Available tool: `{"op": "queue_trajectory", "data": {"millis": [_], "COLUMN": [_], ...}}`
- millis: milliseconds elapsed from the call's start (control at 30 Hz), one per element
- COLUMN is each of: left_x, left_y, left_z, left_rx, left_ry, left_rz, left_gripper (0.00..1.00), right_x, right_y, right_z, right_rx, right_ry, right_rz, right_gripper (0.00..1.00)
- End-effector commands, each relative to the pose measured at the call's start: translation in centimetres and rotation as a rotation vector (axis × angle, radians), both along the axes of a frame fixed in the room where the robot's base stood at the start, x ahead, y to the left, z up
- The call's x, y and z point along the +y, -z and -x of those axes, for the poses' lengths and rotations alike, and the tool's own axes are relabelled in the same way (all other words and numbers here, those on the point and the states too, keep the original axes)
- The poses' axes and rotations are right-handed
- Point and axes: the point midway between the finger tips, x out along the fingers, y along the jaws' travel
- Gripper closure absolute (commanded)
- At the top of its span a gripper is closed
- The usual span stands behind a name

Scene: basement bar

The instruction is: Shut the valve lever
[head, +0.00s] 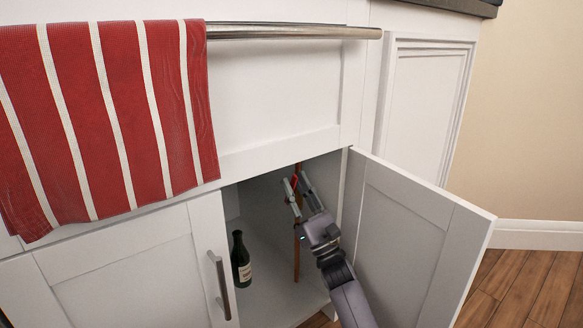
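A thin copper-coloured pipe (297,262) stands upright inside the open cabinet. A small red piece, which looks like the valve lever (294,182), shows near the top of the pipe, mostly hidden by my fingers. My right gripper (298,190) reaches into the cabinet from the lower right. Its two fingers are apart, one on each side of the red piece in the picture. I cannot tell whether they touch it. My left gripper is not in view.
The right cabinet door (400,236) stands open beside my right arm. The left door (125,275) is shut. A green bottle (241,262) stands inside on the cabinet floor. A metal rail (290,31) above holds a red striped towel (110,115).

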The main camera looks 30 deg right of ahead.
Motion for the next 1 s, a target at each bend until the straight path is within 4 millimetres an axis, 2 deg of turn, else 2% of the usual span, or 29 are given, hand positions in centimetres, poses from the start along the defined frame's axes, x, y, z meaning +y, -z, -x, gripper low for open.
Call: {"op": "queue_trajectory", "data": {"millis": [100,433,800,1000], "left_x": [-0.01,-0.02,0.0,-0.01], "left_y": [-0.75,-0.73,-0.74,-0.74], "left_z": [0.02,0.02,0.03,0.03], "left_rx": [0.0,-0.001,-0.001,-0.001], "left_ry": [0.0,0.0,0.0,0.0], "left_rz": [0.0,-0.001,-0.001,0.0], "left_gripper": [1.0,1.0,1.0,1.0], "right_x": [0.35,0.46,0.44,0.44], "right_y": [-0.78,-0.82,-0.82,-0.82], "right_z": [-0.15,-0.2,-0.19,-0.19], "right_rx": [0.0,0.001,0.0,0.001], "right_ry": [0.003,0.004,0.004,0.004], "right_rz": [-0.001,-0.001,-0.001,0.0], "right_gripper": [0.75,0.75,0.99,1.0]}}
